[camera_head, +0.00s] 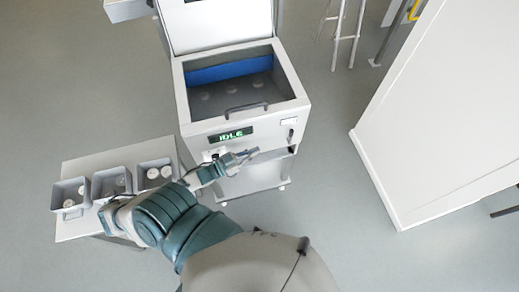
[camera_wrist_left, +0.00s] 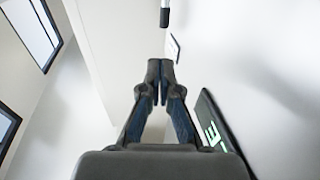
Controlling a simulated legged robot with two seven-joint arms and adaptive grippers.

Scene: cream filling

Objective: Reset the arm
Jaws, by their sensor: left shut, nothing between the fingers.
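My left arm reaches in from the lower left in the head view. My left gripper (camera_head: 248,154) is in front of the machine's front panel, a little below the green "IDLE" display (camera_head: 231,135). In the left wrist view the fingertips of my left gripper (camera_wrist_left: 160,70) meet, with nothing held between them. The display also shows beside the gripper in the left wrist view (camera_wrist_left: 217,125). I cannot tell whether the gripper touches the panel. My right gripper is not in view.
The white machine (camera_head: 192,95) has its lid (camera_head: 220,20) raised, with several pale round items inside. A table (camera_head: 75,228) at the left bears grey bins (camera_head: 71,212) with round pieces. A white wall panel (camera_head: 440,120) stands at right.

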